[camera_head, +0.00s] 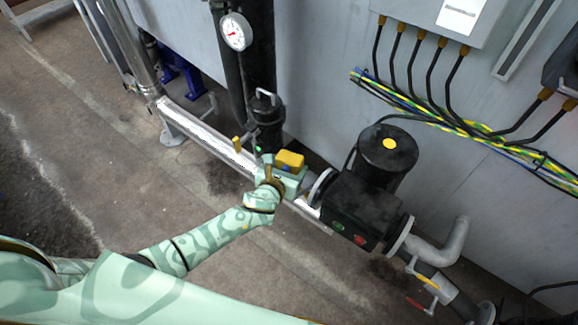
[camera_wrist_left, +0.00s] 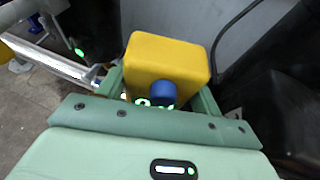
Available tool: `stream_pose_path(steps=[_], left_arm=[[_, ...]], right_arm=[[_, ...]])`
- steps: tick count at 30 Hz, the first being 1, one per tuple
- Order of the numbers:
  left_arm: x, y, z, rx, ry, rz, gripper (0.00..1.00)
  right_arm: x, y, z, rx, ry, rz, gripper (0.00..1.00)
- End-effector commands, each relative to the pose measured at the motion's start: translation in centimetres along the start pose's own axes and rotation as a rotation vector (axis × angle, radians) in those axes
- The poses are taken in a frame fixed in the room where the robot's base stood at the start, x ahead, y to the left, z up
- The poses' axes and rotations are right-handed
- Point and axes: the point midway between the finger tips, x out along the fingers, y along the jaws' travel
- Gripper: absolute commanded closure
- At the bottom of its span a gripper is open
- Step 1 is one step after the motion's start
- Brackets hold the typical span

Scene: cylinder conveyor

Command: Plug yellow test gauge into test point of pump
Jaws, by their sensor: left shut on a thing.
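The yellow test gauge (camera_head: 290,160) is a rounded yellow block held in my left gripper (camera_head: 282,176), in front of the pipe. In the left wrist view the gauge (camera_wrist_left: 168,62) sits between the two green fingers, which are shut on it. A blue round part (camera_wrist_left: 162,93) is on its near side. The pump (camera_head: 370,195) is black, with an upright motor with a yellow dot on top, just right of the gripper. A small green light (camera_head: 258,150) shows left of the gauge; I cannot tell whether it marks the test point. My right gripper is not in view.
A silver pipe (camera_head: 205,132) runs behind the gripper to the pump. A dial gauge (camera_head: 235,32) hangs on a black vertical pipe. A yellow handle (camera_head: 237,145) stands on the pipe. Cables (camera_head: 450,126) line the grey wall. The floor in front is clear.

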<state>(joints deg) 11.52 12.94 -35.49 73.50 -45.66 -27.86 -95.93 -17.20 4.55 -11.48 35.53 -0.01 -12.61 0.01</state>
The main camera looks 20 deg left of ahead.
Motion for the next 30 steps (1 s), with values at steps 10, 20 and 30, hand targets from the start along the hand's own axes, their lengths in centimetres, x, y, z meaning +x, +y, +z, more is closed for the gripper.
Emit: stream_pose_path(steps=[10,20,30], left_arm=[[0.4,0.0,-0.8,0.0,-0.001,0.0,0.66],[0.6,0.0,-1.5,0.0,0.0,0.0,0.29],[0.6,0.0,-1.5,0.0,0.001,0.0,0.09]], right_arm=[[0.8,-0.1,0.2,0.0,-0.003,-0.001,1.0],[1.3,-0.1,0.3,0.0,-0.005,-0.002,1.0],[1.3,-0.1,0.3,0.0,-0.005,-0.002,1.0]])
